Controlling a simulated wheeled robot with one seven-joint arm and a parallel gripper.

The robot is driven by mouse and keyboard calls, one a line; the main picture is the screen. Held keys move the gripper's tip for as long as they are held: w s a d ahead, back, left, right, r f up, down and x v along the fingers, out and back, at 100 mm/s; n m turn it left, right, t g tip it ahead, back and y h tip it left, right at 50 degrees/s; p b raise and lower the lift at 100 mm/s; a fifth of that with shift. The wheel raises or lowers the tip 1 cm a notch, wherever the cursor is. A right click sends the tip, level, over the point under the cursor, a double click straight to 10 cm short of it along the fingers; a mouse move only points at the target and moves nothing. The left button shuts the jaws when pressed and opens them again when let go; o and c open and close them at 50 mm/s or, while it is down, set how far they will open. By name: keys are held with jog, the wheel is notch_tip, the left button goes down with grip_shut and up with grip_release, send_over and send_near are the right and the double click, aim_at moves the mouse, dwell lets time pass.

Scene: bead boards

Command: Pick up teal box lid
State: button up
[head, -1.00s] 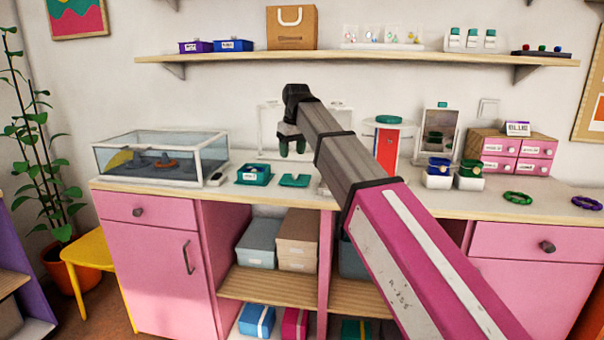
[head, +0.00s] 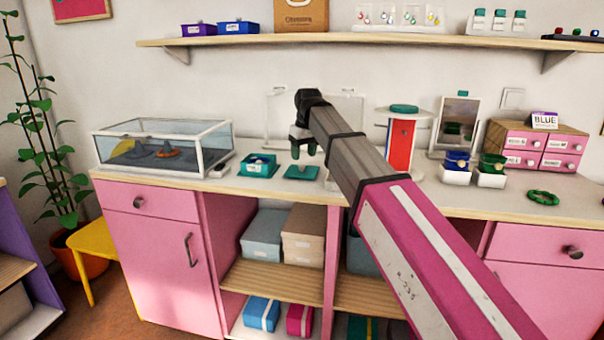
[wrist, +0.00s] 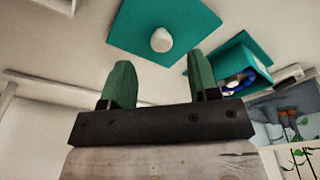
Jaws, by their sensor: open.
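The teal box lid (head: 301,172) lies flat on the counter, just right of the teal box (head: 258,166). In the wrist view the lid (wrist: 140,22) is a teal square with a pale round knob (wrist: 160,39) on top. The open teal box (wrist: 233,64) shows there too, with blue and white contents. My gripper (head: 303,150) hangs over the lid, pointing down. In the wrist view its two green fingers (wrist: 161,85) are apart with nothing between them. The lid is beyond the fingertips, and no contact shows.
A glass display case (head: 163,146) stands on the counter to the left. A round white stand (head: 401,142) with a teal top, a mirror (head: 456,121) and a pink drawer box (head: 537,146) stand to the right. A shelf (head: 365,41) runs above.

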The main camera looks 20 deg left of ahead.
aim_at(302, 165)
jog(key=shift+w+a+f, duration=0.1)
jog(key=shift+a+f, duration=0.05)
jog(key=shift+f, duration=1.05)
jog(key=shift+w+a+f, duration=0.1)
jog(key=shift+a+f, duration=0.05)
jog(key=shift+f, duration=1)
jog(key=c, duration=1)
jog(key=shift+r, duration=0.15)
